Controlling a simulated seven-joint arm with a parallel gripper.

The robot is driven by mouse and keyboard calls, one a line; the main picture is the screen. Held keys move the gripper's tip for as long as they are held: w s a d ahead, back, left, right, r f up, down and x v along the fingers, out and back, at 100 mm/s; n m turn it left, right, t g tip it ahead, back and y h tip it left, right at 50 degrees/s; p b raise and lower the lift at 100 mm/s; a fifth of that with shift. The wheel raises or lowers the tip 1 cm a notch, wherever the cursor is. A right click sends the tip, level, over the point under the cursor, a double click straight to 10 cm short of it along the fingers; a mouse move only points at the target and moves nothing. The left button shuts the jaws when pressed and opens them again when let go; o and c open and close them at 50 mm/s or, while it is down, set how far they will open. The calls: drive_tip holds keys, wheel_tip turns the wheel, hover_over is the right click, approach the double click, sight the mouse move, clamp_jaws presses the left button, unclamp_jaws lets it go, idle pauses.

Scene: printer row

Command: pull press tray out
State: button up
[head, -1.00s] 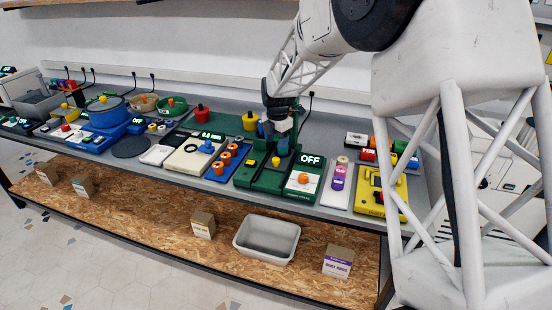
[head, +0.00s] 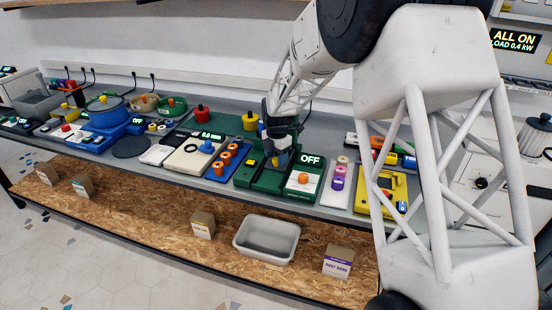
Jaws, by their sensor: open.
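The green press (head: 250,178) stands on the bench, right of centre. Its tray cannot be told clearly from its green base at this size. A small yellow knob (head: 275,162) shows at the press, just under my gripper. My gripper (head: 280,155) points down over the press from behind, open, with its fingers close to the yellow knob. Whether they touch it I cannot tell. My gripper hides the back part of the press. A green box (head: 303,186) with an OFF display and an orange knob stands just right of it.
A blue rack with orange knobs (head: 220,170) stands left of the press. A white strip with coloured rings (head: 337,183) and a yellow device (head: 388,196) stand right. A white bin (head: 267,240) sits on the lower shelf. My arm covers the right side.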

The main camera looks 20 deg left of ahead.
drive_tip(key=shift+f, duration=0.5)
clamp_jaws()
